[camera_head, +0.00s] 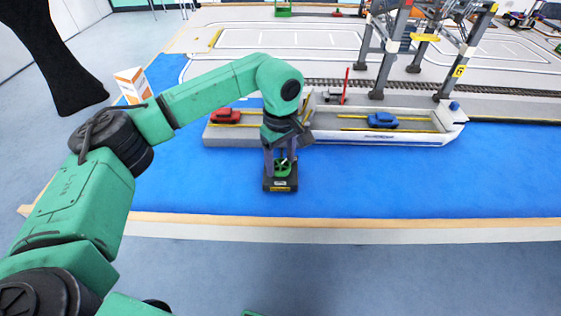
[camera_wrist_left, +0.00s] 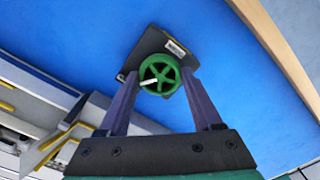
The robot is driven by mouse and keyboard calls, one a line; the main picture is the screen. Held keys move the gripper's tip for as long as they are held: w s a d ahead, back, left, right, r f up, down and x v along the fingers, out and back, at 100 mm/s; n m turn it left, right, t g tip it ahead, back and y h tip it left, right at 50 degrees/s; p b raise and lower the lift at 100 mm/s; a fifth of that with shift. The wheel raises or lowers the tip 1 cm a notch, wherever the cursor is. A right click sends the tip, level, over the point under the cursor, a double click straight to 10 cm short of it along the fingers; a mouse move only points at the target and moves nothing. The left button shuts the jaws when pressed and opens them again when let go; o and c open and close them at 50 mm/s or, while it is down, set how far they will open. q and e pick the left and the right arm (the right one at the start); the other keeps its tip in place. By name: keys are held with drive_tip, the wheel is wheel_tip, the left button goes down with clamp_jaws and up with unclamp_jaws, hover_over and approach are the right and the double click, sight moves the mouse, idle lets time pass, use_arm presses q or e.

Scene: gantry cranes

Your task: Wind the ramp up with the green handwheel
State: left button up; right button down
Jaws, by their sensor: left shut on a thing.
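The green handwheel (camera_head: 283,169) sits on a dark box (camera_head: 280,186) with a pale label, on the blue surface near the front edge. In the left wrist view the wheel (camera_wrist_left: 160,68) has spokes and a white pointer. My left gripper (camera_head: 281,158) points down from above and is shut on the wheel, one finger at each side of its rim. A pale sloped plate (camera_head: 308,106), probably the ramp, shows right of my wrist at the boat's left end. My arm hides part of it, and its exact angle is unclear. My right gripper is out of view.
A red car (camera_head: 225,115) stands on the grey quay left of my wrist. A blue car (camera_head: 382,120) stands on the white boat (camera_head: 425,136). A gantry crane (camera_head: 384,62) rises behind. The blue surface (camera_head: 400,180) right of the box is clear.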

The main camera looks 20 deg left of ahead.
sight(280, 164)
use_arm(q)
drive_tip(key=shift+w+r+m, duration=0.15)
drive_tip(key=shift+r+m, duration=0.05)
drive_tip(key=shift+m, duration=0.2)
drive_tip(key=o, duration=1.2)
drive_tip(key=shift+o, duration=0.8)
drive_tip(key=shift+f, duration=0.1)
wheel_tip(280, 164, up, 15)
drive_tip(key=shift+f, duration=0.2)
